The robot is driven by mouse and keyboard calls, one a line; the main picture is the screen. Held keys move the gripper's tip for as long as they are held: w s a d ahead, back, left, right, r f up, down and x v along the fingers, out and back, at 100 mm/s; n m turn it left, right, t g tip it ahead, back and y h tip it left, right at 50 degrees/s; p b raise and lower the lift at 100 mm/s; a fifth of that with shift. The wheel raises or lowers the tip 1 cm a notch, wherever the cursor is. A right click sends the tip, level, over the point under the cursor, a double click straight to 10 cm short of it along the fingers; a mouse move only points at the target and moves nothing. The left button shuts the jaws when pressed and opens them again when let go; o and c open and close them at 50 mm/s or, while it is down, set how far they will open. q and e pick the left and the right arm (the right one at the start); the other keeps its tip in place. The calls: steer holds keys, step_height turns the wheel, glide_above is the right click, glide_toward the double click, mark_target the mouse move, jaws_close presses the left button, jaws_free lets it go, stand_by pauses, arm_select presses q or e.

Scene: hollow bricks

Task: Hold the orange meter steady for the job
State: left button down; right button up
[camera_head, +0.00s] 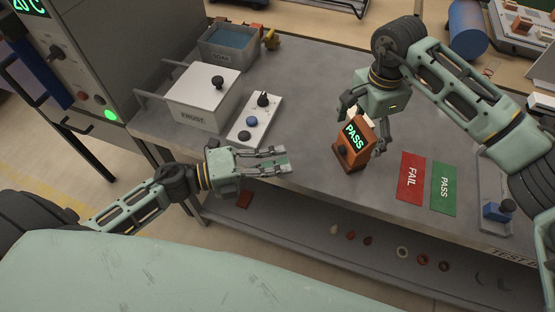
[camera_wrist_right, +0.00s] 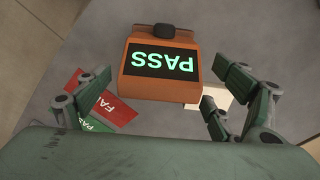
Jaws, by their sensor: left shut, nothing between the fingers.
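The orange meter (camera_head: 347,152) stands upright on the grey table (camera_head: 300,110), its dark screen showing PASS in green. In the right wrist view the meter (camera_wrist_right: 163,82) lies ahead, with a black knob at its far end. My right gripper (camera_head: 364,130) is open above the meter, its fingers spread to either side. In the right wrist view, gaps show between the fingers (camera_wrist_right: 160,90) and the meter. My left gripper (camera_head: 283,162) is shut and empty, pointing right near the table's front edge, left of the meter and apart from it.
A red FAIL card (camera_head: 411,177) and green PASS card (camera_head: 443,188) lie right of the meter. A white FROST box (camera_head: 200,97), a panel with knobs (camera_head: 255,120) and a SOAK bin (camera_head: 228,42) stand left. A tray with a blue part (camera_head: 495,211) is far right.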

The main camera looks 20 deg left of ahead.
steer(key=shift+a+r, duration=0.1)
steer(key=shift+r, duration=0.05)
step_height(320, 180, up, 12)
stand_by(0.6)
stand_by(0.5)
